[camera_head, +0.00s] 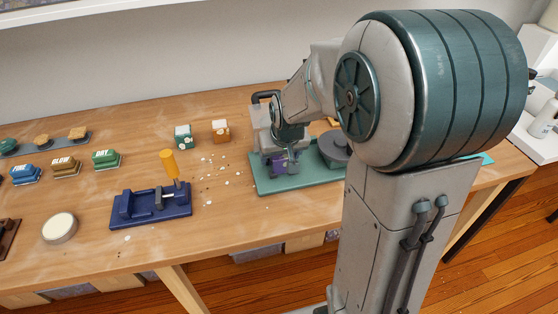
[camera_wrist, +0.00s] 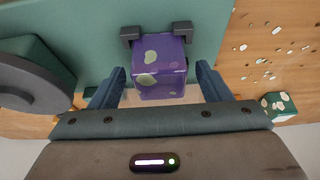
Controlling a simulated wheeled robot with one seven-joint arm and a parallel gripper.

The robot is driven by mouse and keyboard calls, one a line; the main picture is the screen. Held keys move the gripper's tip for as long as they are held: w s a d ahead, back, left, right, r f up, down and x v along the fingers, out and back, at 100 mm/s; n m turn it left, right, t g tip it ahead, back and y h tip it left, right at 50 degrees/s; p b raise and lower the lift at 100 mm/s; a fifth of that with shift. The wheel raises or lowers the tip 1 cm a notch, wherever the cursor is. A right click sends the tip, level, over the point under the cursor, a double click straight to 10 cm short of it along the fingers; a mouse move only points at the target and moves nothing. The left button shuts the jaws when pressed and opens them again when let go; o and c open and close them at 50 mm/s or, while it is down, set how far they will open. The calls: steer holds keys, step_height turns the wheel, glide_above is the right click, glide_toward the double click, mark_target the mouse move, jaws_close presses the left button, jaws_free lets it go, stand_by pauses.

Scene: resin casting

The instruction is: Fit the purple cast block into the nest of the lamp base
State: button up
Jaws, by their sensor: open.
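The purple cast block (camera_wrist: 160,75), with pale green and whitish flecks, sits at the green plate (camera_wrist: 95,25) beside two dark grey brackets. My gripper (camera_wrist: 160,88) is open, with one blue-grey finger on each side of the block and gaps showing between. In the head view the block (camera_head: 278,167) is partly hidden by my gripper (camera_head: 287,160), which is over the green plate (camera_head: 270,187). I cannot tell for sure which thing is the lamp base. A dark brown piece (camera_head: 8,236) is cut off at the left edge, and its nest cannot be made out.
A round grey disc (camera_head: 333,148) stands on the green plate beside the block. A navy fixture (camera_head: 150,206) with a yellow cylinder (camera_head: 169,163) behind it stands left of the plate. Pale chips lie between. A round cream disc (camera_head: 60,228) and several labelled blocks are farther left.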

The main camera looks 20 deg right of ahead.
steer(key=shift+w+f, duration=0.25)
steer(key=shift+f, duration=0.25)
steer(key=c, duration=1.1)
steer(key=shift+c, duration=0.2)
